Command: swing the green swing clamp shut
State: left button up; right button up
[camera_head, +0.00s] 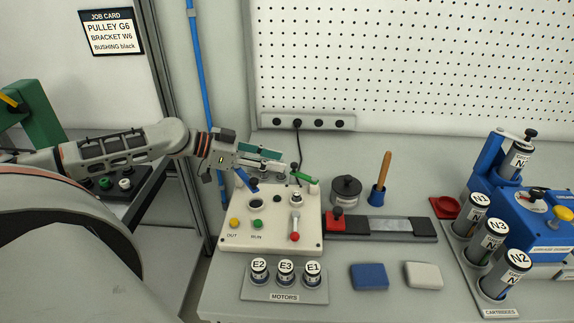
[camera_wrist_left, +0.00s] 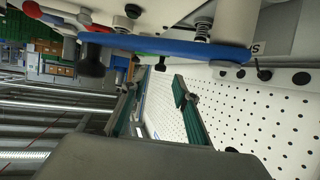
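The green swing clamp (camera_head: 305,177) is a short green arm at the back right corner of the white fixture box (camera_head: 269,243). It points back and left, away from the middle of the box top. My left gripper (camera_head: 287,160) is just behind and left of it, over the back of the box. In the left wrist view the teal-padded fingers (camera_wrist_left: 158,88) are apart with nothing between them. Whether a finger touches the green arm cannot be told. A blue swing clamp (camera_head: 246,181) is at the box's back left corner. My right gripper is not in view.
The box top carries a yellow button (camera_head: 234,223), a green button (camera_head: 257,224) and a red-tipped lever (camera_head: 295,229). A dark round pot (camera_head: 345,190) and a wooden-handled tool (camera_head: 382,173) stand to the right. The motor rack (camera_head: 284,297) is in front.

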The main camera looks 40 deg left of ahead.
aim_at(292, 164)
pick_arm(q)
jog(key=shift+x, duration=1.45)
jog(key=shift+w+d+f, duration=0.25)
jog(key=shift+w+d, duration=0.1)
jog(key=shift+d, duration=0.05)
jog(key=shift+c, duration=0.4)
grip_shut()
